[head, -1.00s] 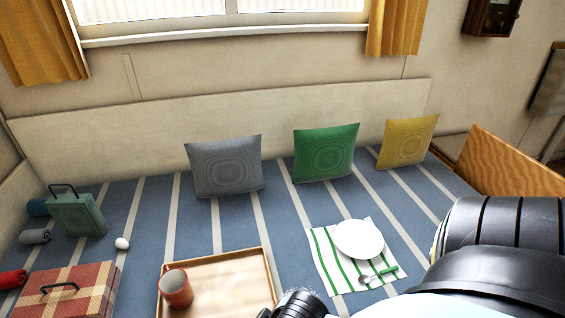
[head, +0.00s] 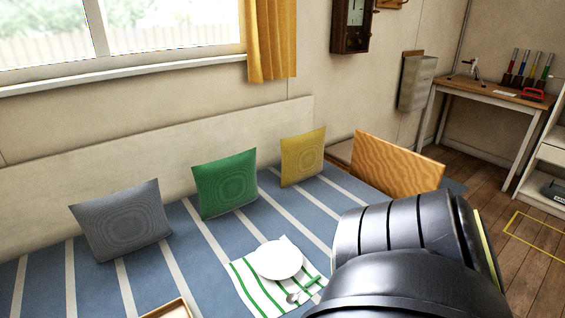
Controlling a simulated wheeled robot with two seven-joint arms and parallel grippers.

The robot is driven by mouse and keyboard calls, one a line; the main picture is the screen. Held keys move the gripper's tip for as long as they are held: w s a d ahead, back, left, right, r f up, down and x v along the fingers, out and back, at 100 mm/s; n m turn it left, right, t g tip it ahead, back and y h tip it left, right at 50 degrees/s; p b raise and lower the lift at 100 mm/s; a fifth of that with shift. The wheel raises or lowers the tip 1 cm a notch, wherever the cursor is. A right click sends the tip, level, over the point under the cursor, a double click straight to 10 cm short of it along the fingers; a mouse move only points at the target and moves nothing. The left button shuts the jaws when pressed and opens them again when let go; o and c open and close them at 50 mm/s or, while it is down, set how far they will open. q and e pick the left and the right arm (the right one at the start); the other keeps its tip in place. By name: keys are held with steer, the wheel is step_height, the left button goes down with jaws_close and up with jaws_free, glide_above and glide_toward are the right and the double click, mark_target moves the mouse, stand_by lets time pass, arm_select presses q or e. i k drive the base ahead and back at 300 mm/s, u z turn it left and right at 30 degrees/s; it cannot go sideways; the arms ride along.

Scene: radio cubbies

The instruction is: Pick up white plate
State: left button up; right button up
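The white plate (head: 278,260) lies on a white cloth with green stripes (head: 247,284) on the blue striped bed. A spoon or similar utensil (head: 293,297) with a green handle lies on the cloth at the plate's front right edge. My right arm crosses the lower right of the head view, just right of the plate. Its gripper is not visible. My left gripper is out of view too.
Grey (head: 121,219), green (head: 225,184) and yellow (head: 303,157) cushions stand along the back of the bed. A wooden tray corner (head: 172,309) shows at the bottom edge. A wooden panel (head: 398,161) stands at the bed's right end. A desk (head: 497,92) stands far right.

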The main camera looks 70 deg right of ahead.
mark_target(274, 260)
steer(key=u, duration=1)
steer(key=k, duration=0.95)
steer(key=z, duration=1.55)
steer(key=i, duration=0.6)
steer(key=z, duration=0.05)
